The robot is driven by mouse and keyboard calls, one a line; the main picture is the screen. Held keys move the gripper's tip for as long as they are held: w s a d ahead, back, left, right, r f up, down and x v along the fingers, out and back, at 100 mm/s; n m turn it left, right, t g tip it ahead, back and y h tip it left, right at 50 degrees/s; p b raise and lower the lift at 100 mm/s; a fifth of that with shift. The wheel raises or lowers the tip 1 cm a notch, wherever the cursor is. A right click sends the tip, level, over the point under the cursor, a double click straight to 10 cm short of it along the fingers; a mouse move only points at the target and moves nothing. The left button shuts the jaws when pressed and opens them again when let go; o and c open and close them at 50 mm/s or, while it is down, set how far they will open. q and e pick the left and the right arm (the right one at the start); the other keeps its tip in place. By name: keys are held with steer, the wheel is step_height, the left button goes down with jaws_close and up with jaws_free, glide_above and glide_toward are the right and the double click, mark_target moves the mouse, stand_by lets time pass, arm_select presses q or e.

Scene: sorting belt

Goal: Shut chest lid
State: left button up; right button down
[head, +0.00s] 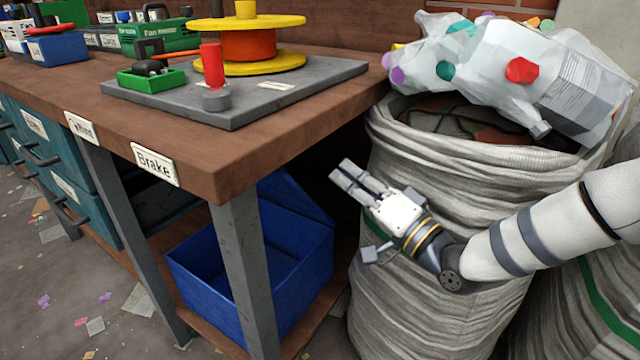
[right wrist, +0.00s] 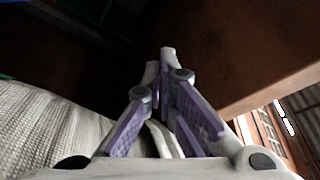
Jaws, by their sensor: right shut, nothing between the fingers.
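A blue chest (head: 235,285) stands on the low shelf under the wooden workbench, behind a grey table leg. Its lid (head: 297,203) is raised and leans back at the chest's far right side, so the chest is open. The inside that shows looks empty. My right gripper (head: 352,172) is shut and empty, to the upper right of the lid and apart from it in the picture, in front of a woven sack. In the right wrist view my right gripper (right wrist: 168,60) has its fingertips together, pointing into the dark space beside the table edge. My left gripper is not in view.
The workbench (head: 190,165) overhangs the chest, with its leg (head: 245,275) in front. A large woven sack (head: 440,190) stuffed with plastic bottles (head: 500,70) stands close on the right. A grey board (head: 330,72) with a spool lies on the bench.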

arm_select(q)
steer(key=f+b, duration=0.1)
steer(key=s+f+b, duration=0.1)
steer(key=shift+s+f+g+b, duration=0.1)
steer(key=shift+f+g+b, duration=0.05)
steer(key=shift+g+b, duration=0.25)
arm_select(e)
steer(key=w+a, duration=0.4)
steer(key=a, duration=0.3)
steer(key=shift+w+a+f, duration=0.25)
steer(key=shift+a+f, duration=0.05)
steer(key=shift+f, duration=0.15)
